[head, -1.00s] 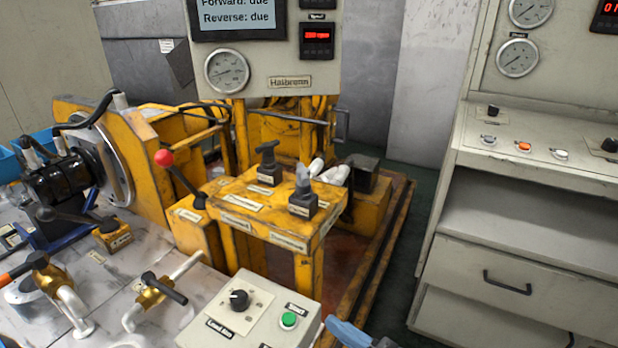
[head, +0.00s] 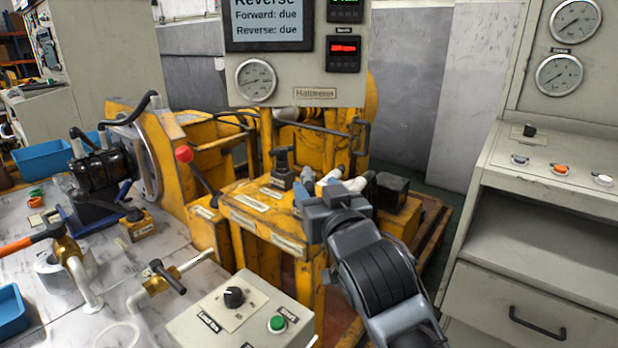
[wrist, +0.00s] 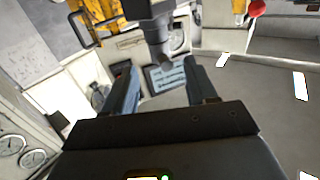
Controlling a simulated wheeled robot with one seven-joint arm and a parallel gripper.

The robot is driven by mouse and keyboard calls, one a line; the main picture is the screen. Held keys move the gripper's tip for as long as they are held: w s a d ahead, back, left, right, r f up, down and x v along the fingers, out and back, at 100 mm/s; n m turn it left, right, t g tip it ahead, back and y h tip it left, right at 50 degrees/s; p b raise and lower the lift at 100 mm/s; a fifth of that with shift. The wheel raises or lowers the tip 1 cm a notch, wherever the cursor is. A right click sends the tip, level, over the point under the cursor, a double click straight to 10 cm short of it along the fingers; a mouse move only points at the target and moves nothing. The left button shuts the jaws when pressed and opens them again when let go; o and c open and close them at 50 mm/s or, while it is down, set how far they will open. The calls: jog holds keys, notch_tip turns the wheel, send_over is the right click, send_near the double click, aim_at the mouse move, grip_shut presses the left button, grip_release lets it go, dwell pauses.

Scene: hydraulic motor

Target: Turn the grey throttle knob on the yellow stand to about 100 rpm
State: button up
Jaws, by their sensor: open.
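The yellow stand (head: 258,213) is in the middle of the head view, with a black-handled knob (head: 282,168) on its top. The grey throttle knob is hidden behind my gripper (head: 318,200) in the head view. In the wrist view, a grey knob (wrist: 158,36) on a dark base shows at the top centre. My gripper (wrist: 158,66) is open there, with one finger on each side of the knob's line. The knob's end is near the fingertips; I cannot tell whether they touch it. The red rpm readout (head: 343,48) is too blurred to read.
A red-balled lever (head: 184,155) stands left of the stand. A control box (head: 245,315) with a black knob and green button is in front. A grey cabinet (head: 510,280) stands right.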

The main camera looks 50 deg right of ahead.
aim_at(307, 171)
jog(key=x, duration=0.6)
jog(key=shift+w+d, duration=0.1)
jog(key=shift+w, duration=0.15)
jog(key=shift+c, duration=0.3)
jog(key=c, duration=1)
jog(key=shift+o, duration=0.2)
jog(key=shift+f+m+g+h+b, duration=0.1)
jog(key=shift+m+g+h+b, duration=0.3)
jog(key=shift+m+h+b, duration=0.15)
jog(key=shift+f+m+g+h+b, duration=0.1)
jog(key=shift+m+g+h+b, duration=0.75)
jog(key=shift+g+h+b, duration=0.25)
jog(key=m+g+h+b, duration=0.3)
jog(key=g, duration=0.1)
jog(key=m+g+h+b, duration=0.1)
jog(key=m+g+b, duration=0.1)
jog(key=m+g, duration=0.1)
jog(key=m+g+h+b, duration=0.1)
jog(key=m+g+b, duration=0.1)
jog(key=g, duration=0.4)
jog(key=shift+s+m+b, duration=0.15)
jog(key=shift+m+b, duration=0.15)
jog(key=shift+m, duration=0.3)
jog(key=shift+d+g, duration=0.1)
jog(key=shift+g, duration=0.2)
